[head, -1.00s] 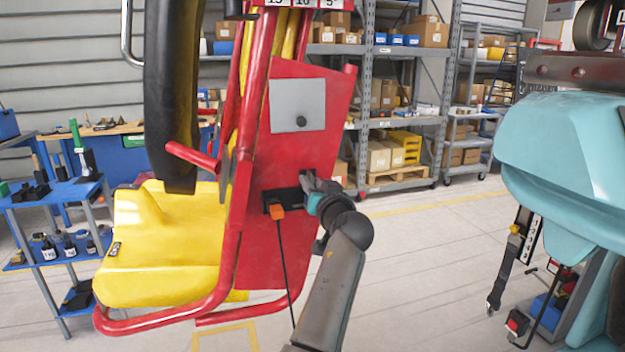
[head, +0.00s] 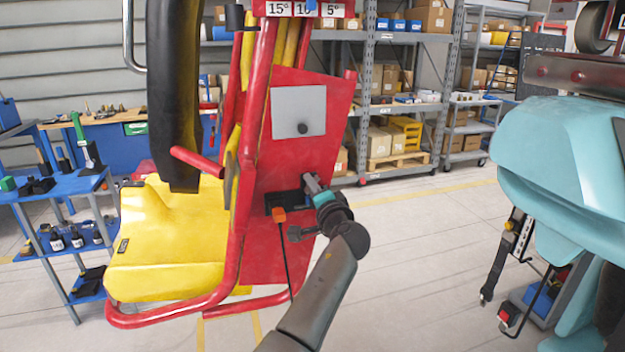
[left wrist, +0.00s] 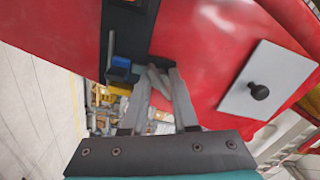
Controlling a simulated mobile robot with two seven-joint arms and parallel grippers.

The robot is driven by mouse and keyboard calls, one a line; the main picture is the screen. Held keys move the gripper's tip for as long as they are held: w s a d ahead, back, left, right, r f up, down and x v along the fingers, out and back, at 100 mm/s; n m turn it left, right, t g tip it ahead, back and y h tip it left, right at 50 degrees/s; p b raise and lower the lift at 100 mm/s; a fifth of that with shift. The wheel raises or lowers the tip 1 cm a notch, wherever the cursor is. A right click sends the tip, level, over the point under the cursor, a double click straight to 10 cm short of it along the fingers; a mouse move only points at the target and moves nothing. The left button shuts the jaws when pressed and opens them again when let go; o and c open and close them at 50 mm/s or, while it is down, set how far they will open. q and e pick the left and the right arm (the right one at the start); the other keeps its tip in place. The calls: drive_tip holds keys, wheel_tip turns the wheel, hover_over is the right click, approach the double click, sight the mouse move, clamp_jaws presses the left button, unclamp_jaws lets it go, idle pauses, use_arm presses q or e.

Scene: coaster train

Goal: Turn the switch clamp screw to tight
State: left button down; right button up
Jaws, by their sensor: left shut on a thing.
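The red seat side panel (head: 290,250) carries a black switch bracket (head: 283,199) with an orange block (head: 279,215) at its lower left and a cable hanging down. My left gripper (head: 309,181) is at the right end of this bracket. In the left wrist view, my left gripper's fingers (left wrist: 160,95) are shut on a small grey piece, the switch clamp screw (left wrist: 158,78), beside the black bracket (left wrist: 127,35). A blue part (left wrist: 120,68) is on the bracket to the left. The screw is mostly hidden by the fingers in the head view. My right gripper is out of view.
A grey plate with a black knob (head: 299,110) is on the panel above the gripper. The yellow seat (head: 165,240) and its red tube frame stand to the left. Open floor lies between.

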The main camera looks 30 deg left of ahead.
use_arm(q)
drive_tip(key=m+p, duration=0.1)
drive_tip(key=m, duration=0.1)
drive_tip(key=m+p, duration=0.2)
drive_tip(key=m, duration=0.1)
drive_tip(key=shift+r, duration=0.4)
drive_tip(key=shift+w+m+p, duration=0.1)
drive_tip(key=shift+m+p, duration=0.85)
drive_tip(key=shift+m, duration=0.45)
drive_tip(key=shift+f, duration=0.1)
drive_tip(key=c, duration=0.7)
unclamp_jaws()
drive_tip(key=shift+f, duration=0.15)
